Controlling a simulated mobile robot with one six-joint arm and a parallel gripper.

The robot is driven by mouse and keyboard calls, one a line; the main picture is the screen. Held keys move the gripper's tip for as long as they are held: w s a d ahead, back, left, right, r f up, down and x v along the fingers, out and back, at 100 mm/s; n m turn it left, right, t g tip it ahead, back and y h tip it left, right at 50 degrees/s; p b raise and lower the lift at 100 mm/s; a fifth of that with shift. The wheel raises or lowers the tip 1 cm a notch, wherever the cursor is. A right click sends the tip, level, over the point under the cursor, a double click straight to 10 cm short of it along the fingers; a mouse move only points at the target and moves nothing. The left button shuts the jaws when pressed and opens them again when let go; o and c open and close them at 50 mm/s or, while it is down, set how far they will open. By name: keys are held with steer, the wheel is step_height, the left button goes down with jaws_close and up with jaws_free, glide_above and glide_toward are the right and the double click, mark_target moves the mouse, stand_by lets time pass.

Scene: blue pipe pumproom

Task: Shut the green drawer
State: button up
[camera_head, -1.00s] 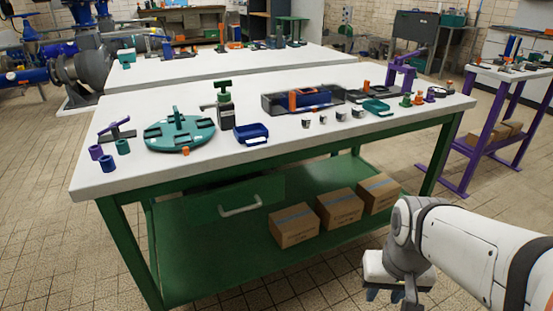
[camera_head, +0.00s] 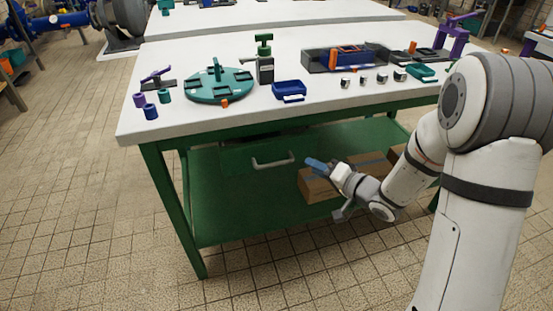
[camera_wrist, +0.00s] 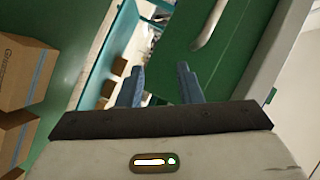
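The green drawer (camera_head: 240,160) hangs under the left half of the workbench and has a pale bar handle (camera_head: 273,163). A dark gap shows above its front, so it appears pulled out somewhat. In the wrist view the drawer's green front (camera_wrist: 243,52) and its handle (camera_wrist: 209,24) fill the upper right. My gripper (camera_head: 315,164) is to the right of the handle at about its height, apart from it. In the wrist view my gripper's two blue fingers (camera_wrist: 161,84) stand apart with nothing between them.
The green-legged workbench (camera_head: 150,125) has a white top carrying a teal round tray (camera_head: 220,88), a blue bin (camera_head: 289,91) and several small parts. Cardboard boxes (camera_head: 318,187) stand on the lower shelf behind my gripper. The tiled floor in front is clear.

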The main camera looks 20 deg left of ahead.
mark_target(275, 163)
steer(key=s+a+g+y, duration=0.1)
steer(key=a+y, duration=0.1)
steer(key=a, duration=0.1)
steer(key=s+a+r+g+y+b, duration=0.1)
steer(key=a, duration=0.3)
steer(key=s+a+r+g+y+b, duration=0.1)
steer(key=a+g+y, duration=0.1)
steer(key=a, duration=0.2)
steer(key=shift+s+r+m+y, duration=0.1)
steer(key=shift+s+m+y, duration=0.2)
steer(key=shift+s+m, duration=0.1)
steer(key=shift+c, duration=0.3)
jaws_close()
